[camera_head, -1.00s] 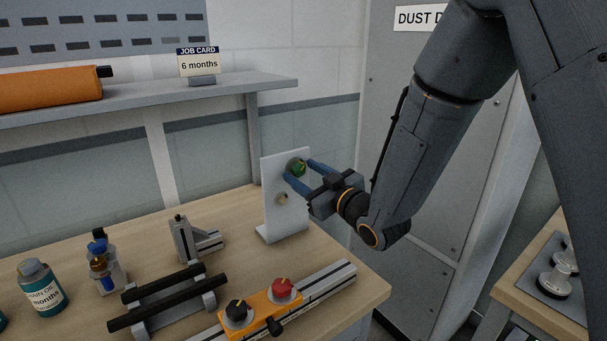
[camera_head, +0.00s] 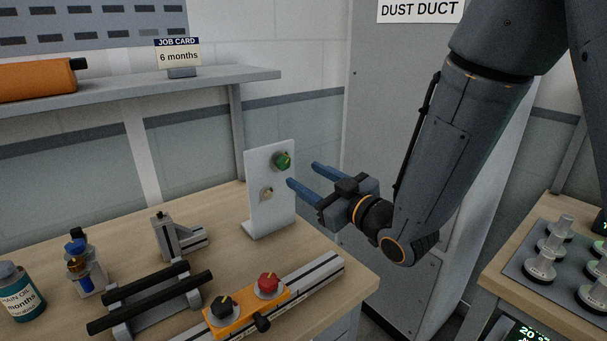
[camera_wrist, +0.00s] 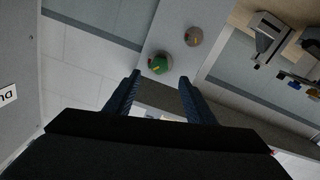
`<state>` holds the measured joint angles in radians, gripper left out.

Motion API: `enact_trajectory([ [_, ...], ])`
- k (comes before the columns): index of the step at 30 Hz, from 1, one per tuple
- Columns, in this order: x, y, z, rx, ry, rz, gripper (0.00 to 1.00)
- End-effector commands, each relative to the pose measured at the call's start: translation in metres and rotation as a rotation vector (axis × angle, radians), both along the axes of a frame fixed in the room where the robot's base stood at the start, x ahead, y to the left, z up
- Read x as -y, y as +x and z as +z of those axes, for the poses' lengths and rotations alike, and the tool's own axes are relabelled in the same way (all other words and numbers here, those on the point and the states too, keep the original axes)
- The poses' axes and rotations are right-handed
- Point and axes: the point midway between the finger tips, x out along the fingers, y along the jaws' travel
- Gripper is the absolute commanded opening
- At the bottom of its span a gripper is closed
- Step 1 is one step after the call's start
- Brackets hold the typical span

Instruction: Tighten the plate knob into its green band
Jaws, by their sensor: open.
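The white upright plate (camera_head: 262,212) stands on the wooden bench near its right end. A green knob (camera_head: 282,161) is on its upper part, with a yellow mark; a smaller beige knob (camera_head: 267,193) sits below it. My gripper (camera_head: 303,174) is open and empty, to the right of the plate and clear of the green knob. In the wrist view the green knob (camera_wrist: 158,64) lies just ahead of the fingertips (camera_wrist: 159,76), with a red mark on its left edge and a yellow one on top. The beige knob (camera_wrist: 194,37) is beyond it. Which knob has the band is hard to tell.
An orange block (camera_head: 236,313) with black and red knobs sits on a rail in front of the plate. A grey duct cabinet (camera_head: 390,120) stands behind my arm.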

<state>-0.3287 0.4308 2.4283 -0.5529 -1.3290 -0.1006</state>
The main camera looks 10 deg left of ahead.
Motion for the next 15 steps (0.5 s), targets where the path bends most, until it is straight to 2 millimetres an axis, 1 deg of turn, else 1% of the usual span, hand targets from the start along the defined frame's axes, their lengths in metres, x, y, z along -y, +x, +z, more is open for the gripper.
enact_trajectory([
  [2, 0.002, -0.002, 0.002, -0.001, 0.0, 0.0, 0.49],
  [5, -0.003, 0.002, 0.001, 0.0, 0.0, 0.001, 0.49],
  [15, -0.041, 0.034, 0.002, -0.001, 0.0, 0.002, 0.49],
])
